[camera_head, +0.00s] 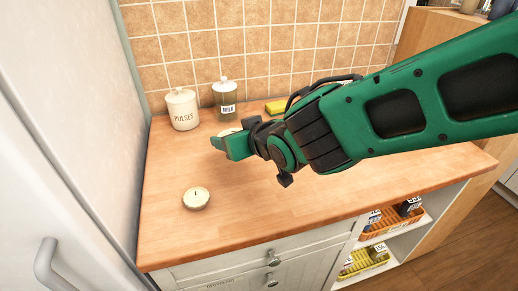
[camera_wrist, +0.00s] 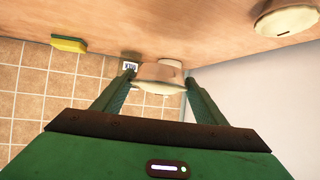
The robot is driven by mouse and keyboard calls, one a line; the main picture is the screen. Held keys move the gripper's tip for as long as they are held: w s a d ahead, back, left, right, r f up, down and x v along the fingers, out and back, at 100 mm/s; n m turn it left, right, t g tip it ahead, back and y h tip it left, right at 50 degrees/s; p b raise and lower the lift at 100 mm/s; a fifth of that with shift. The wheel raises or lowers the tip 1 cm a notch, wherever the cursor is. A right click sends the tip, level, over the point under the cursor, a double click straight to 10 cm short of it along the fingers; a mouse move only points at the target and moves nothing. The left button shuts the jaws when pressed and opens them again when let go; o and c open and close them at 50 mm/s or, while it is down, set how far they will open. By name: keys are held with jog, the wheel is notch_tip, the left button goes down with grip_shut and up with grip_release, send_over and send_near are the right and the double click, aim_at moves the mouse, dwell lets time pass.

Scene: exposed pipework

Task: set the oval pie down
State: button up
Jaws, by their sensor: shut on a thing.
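My gripper (camera_head: 224,139) is over the back half of the wooden counter, its fingers pointing left. It is shut on the oval pie, whose pale top (camera_head: 230,131) only peeks out behind the fingers in the head view. In the wrist view, which is upside down, the oval pie (camera_wrist: 160,76) sits between the two fingertips (camera_wrist: 160,84), with a tan side and pale crust. I cannot tell whether its base touches the counter. A second pie (camera_head: 196,198), pale-topped, stands on the counter at front left and also shows in the wrist view (camera_wrist: 288,18).
A PULSES jar (camera_head: 182,110) and a MILK jar (camera_head: 225,99) stand near the tiled wall, behind my gripper. A yellow-green sponge (camera_head: 276,106) lies to their right. The wooden counter (camera_head: 290,205) is clear at the front middle. A pale wall panel borders the left.

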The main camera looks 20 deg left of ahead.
send_over(261, 160)
notch_tip(261, 160, down, 5)
jog(key=shift+r, duration=0.1)
jog(key=shift+f, duration=2.05)
jog(key=shift+f, duration=0.1)
jog(key=o, duration=1.1)
jog(key=shift+o, duration=0.2)
jog(key=shift+s+d+r, duration=0.25)
jog(key=shift+d+r, duration=0.05)
jog(key=shift+r, duration=0.1)
jog(key=v, duration=1.1)
jog(key=shift+d, duration=0.1)
